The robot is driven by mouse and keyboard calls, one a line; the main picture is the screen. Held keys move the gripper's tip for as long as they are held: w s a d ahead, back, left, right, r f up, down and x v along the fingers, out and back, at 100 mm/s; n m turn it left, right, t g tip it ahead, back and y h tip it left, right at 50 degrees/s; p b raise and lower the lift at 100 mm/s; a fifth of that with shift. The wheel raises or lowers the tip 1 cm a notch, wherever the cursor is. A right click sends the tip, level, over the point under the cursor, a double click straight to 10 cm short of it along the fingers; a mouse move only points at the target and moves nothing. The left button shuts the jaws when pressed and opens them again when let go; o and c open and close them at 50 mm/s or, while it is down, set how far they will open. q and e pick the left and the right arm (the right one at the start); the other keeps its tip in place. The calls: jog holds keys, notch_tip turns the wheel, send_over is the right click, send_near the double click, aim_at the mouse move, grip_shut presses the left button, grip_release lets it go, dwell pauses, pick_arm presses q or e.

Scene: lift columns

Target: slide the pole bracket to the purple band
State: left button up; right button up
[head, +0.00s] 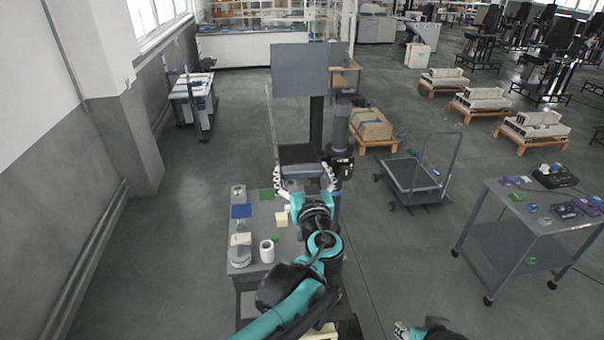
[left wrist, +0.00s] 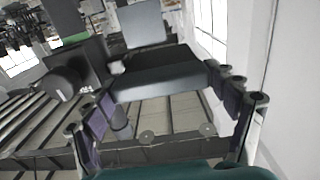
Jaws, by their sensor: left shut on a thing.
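The pole bracket is a dark clamp with a round knob (head: 340,163) on a grey pole (head: 341,128), with a flat dark plate (head: 298,153) reaching out to the left. My left gripper (head: 304,180) is shut on the plate, one finger at each side. In the left wrist view the plate (left wrist: 160,76) lies between the fingers, and the clamp body and knob (left wrist: 75,78) are at left. A green band (left wrist: 73,38) circles the pole there. I cannot make out a purple band on the pole. My right gripper (head: 402,330) is partly cut off at the bottom edge; its jaws are unclear.
A grey panel (head: 299,70) on a dark post stands behind the bracket. A grey table (head: 262,216) with a white mug (head: 267,250) and small items lies below my left arm. A cart (head: 414,174) and another table (head: 540,226) stand at right. The left floor is open.

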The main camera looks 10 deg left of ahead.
pick_arm(q)
jog(key=o, duration=1.5)
jog(key=shift+o, duration=0.2)
jog(key=shift+s, duration=0.1)
jog(key=v, duration=1.1)
jog(key=shift+s, duration=0.35)
jog(key=shift+d, duration=0.15)
jog(key=shift+f, duration=0.1)
